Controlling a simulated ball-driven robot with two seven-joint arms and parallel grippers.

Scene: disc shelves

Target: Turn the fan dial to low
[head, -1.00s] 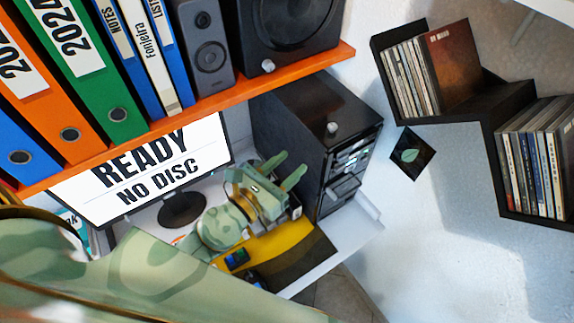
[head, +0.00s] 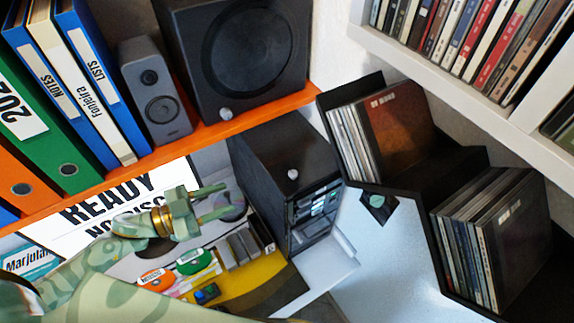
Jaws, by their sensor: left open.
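A small silver round knob (head: 293,174) sits on the top of the black computer tower (head: 275,146), near its front edge. Another silver knob (head: 226,114) is at the lower edge of the large black speaker (head: 256,45). No lettering shows at either knob, so I cannot tell from a label which is the fan dial or where it points. My left gripper (head: 228,199) is open and empty, its fingers pointing right toward the tower's side. It is apart from both knobs, left of and below the tower's knob in the picture. My right gripper is not in view.
The orange shelf (head: 210,133) with binders and speakers spans the upper left. The monitor (head: 85,215) reads READY NO DISC. Small desk items lie below my gripper near a yellow mat (head: 265,275). Black disc shelves (head: 465,170) and a white shelf (head: 440,75) of discs are right.

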